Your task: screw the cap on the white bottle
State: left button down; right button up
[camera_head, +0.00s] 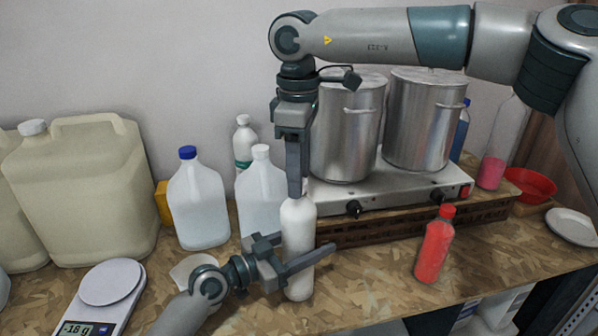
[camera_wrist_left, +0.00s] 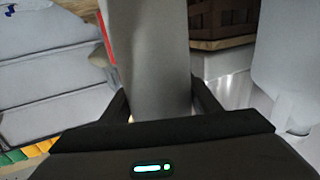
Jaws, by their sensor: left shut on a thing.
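The white bottle (camera_head: 298,218) stands upright near the front middle of the wooden counter. It also shows as a pale grey-white body in the left wrist view (camera_wrist_left: 150,60). My left gripper (camera_head: 300,257) is shut on the lower half of the bottle, one finger passing in front of it. My right gripper (camera_head: 296,190) points straight down over the bottle's top, its fingertips at the neck. The cap does not show; the fingers hide the bottle's mouth. I cannot tell whether the right fingers are open or shut.
A hot plate (camera_head: 390,193) with two steel pots stands behind. Translucent jugs (camera_head: 198,205) are at left, beside large canisters (camera_head: 85,190). A red bottle (camera_head: 435,248) stands at right. A scale (camera_head: 105,290) is front left. Counter between the white and red bottles is clear.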

jog(key=shift+r, duration=0.15)
jog(key=shift+r, duration=2.15)
jog(key=shift+n, duration=0.3)
jog(key=shift+c, duration=0.2)
